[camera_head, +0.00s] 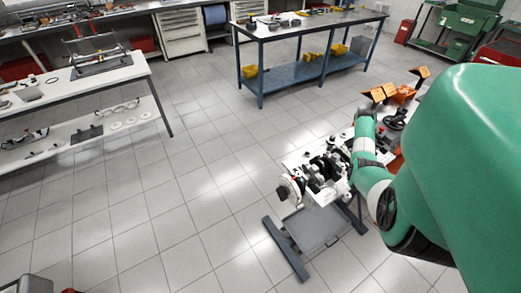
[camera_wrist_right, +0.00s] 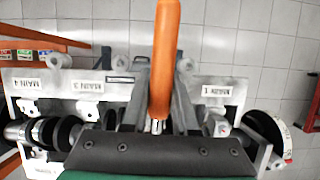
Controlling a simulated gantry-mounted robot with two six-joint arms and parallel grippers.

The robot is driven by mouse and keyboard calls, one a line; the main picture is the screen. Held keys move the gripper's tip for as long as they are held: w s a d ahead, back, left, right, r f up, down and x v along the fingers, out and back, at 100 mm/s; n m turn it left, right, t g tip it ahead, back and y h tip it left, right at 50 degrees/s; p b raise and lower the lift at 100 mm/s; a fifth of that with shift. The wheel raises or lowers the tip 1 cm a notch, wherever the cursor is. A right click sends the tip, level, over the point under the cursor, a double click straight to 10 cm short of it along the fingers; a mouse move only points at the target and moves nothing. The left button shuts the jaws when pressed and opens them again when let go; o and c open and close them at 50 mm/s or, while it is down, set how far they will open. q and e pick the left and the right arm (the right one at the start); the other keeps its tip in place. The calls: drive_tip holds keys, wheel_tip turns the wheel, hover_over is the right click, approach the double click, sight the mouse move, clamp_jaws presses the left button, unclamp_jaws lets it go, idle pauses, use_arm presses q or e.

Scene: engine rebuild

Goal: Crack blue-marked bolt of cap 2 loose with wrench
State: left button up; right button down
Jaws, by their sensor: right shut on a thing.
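In the right wrist view, my right gripper (camera_wrist_right: 160,122) is shut on the orange handle of the wrench (camera_wrist_right: 166,55). The handle stretches up the picture from between the fingers. The engine block (camera_wrist_right: 60,84) lies behind and below, with caps labelled MAIN 4, MAIN 3 and MAIN 1 in sight. Cap 2 and its blue-marked bolt are hidden behind the gripper and wrench, and I cannot tell whether the wrench touches the bolt. In the head view, my right arm reaches over the engine (camera_head: 322,172) and hides part of it. My left gripper is not in view.
The engine sits on a stand with a grey base (camera_head: 310,228). Orange holders (camera_head: 380,92) stand behind it. A blue-framed workbench (camera_head: 310,68) is at the back and a white bench (camera_head: 90,78) at the left. The tiled floor between is clear.

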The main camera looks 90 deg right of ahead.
drive_tip(key=shift+f+b, duration=1.15)
idle(1.3)
drive_tip(key=shift+d, duration=0.1)
drive_tip(key=shift+s+d+n+b, duration=0.3)
drive_tip(key=shift+s+d+n, duration=0.2)
drive_tip(key=shift+s, duration=0.25)
idle(0.4)
drive_tip(key=shift+s+d+n+g+h+b, duration=0.3)
drive_tip(key=shift+s+d+n+b, duration=0.15)
drive_tip(key=shift+s+d+n, duration=0.15)
idle(0.4)
drive_tip(key=shift+s+d+n+b, duration=0.55)
drive_tip(key=shift+s+d+n, duration=0.05)
drive_tip(key=shift+s, duration=0.05)
